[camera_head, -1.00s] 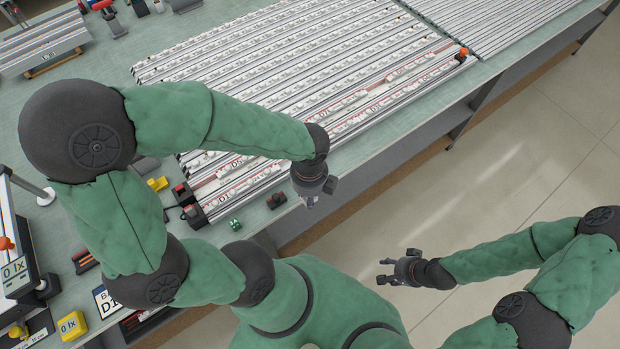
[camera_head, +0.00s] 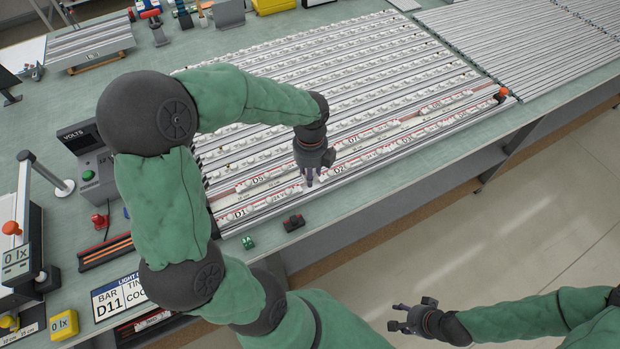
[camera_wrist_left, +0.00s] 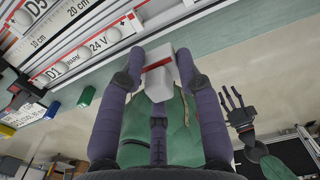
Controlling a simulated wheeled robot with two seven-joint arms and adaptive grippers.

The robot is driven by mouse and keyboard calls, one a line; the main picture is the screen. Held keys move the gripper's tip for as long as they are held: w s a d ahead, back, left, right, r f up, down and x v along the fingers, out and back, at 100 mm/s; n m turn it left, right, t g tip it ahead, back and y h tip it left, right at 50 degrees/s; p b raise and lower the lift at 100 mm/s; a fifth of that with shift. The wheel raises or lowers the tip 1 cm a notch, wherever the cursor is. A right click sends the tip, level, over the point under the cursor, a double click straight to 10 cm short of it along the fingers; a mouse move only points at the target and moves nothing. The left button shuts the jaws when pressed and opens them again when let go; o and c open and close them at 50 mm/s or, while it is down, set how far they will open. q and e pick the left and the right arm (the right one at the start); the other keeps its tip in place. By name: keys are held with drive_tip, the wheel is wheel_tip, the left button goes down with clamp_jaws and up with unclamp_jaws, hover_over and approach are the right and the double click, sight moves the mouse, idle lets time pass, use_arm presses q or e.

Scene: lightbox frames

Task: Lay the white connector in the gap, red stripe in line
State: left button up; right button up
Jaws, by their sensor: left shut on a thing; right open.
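My left gripper (camera_head: 309,182) points down over the near rows of the light-bar frame. In the left wrist view its purple fingers (camera_wrist_left: 160,58) are shut on the white connector (camera_wrist_left: 157,84), a small white block with a red stripe across it. The connector is too small to make out in the head view. The bar marked D1 (camera_head: 240,212) lies in a near row, and its 24 V end (camera_wrist_left: 104,40) is close to the connector in the wrist view. The gap itself is largely hidden by my gripper. My right gripper (camera_head: 412,319) is open and empty, away from the bench.
An orange knob (camera_head: 502,92) stands at the frame's right end. Meters and a yellow box (camera_head: 63,325) crowd the left. The floor at right is clear.

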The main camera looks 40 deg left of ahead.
use_arm(q)
drive_tip(key=f, duration=0.1)
drive_tip(key=w+a+f, duration=0.1)
drive_tip(key=w+a+f+b, duration=0.1)
drive_tip(key=shift+f, duration=0.15)
wheel_tip(320, 180, down, 3)
drive_tip(key=shift+w+f+b, duration=0.15)
drive_tip(key=shift+f+b, duration=0.05)
drive_tip(key=shift+b, duration=0.2)
drive_tip(key=shift+f, duration=0.4)
drive_tip(key=shift+s+d+f, duration=0.1)
drive_tip(key=shift+s+f, duration=0.1)
drive_tip(key=o, duration=1)
drive_tip(key=shift+c, duration=0.2)
drive_tip(key=shift+o, duration=0.4)
drive_tip(key=shift+w+f, duration=0.1)
drive_tip(key=shift+f, duration=0.1)
drive_tip(key=shift+r, duration=0.25)
